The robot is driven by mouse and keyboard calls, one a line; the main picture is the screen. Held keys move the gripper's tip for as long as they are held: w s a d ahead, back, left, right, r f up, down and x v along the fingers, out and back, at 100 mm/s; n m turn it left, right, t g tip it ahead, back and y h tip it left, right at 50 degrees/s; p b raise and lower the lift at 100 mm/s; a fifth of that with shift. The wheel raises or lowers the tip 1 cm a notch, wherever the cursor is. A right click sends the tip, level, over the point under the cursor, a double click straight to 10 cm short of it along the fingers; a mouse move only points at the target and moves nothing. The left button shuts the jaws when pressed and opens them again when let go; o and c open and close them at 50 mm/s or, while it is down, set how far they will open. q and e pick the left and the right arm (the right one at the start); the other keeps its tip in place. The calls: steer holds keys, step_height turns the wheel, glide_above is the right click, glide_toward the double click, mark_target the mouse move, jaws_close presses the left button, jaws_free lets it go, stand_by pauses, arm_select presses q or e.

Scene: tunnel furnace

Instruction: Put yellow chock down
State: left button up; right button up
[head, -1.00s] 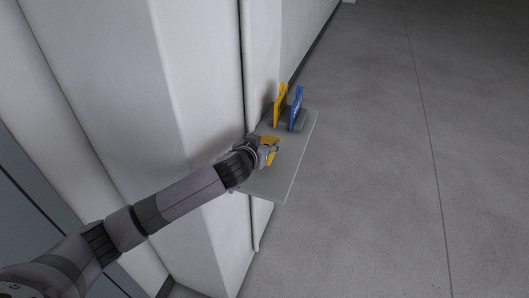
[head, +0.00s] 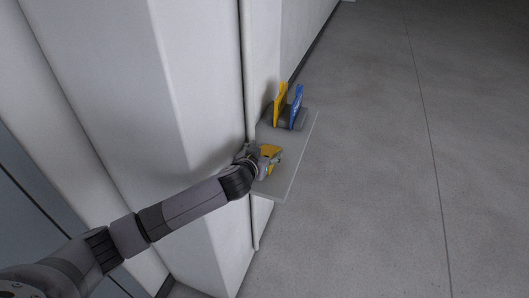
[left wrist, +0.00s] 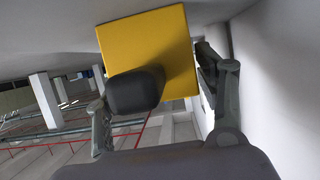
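The yellow chock (head: 270,152) is at the near part of a grey shelf plate (head: 283,186) in the head view. I cannot tell from the frames whether it rests fully on the plate. My right gripper is not in view.
Another yellow plate (head: 281,104) and a blue plate (head: 297,107) stand upright in a dark holder at the far end of the shelf. A white wall (head: 190,120) borders the shelf on the left. Open grey floor (head: 390,170) lies to the right.

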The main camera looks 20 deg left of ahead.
arm_select(q)
steer(key=shift+o, duration=0.4)
steer(key=shift+r, duration=0.2)
steer(key=b+v, duration=0.1)
steer(key=v, duration=1.1)
steer(key=shift+f, duration=0.15)
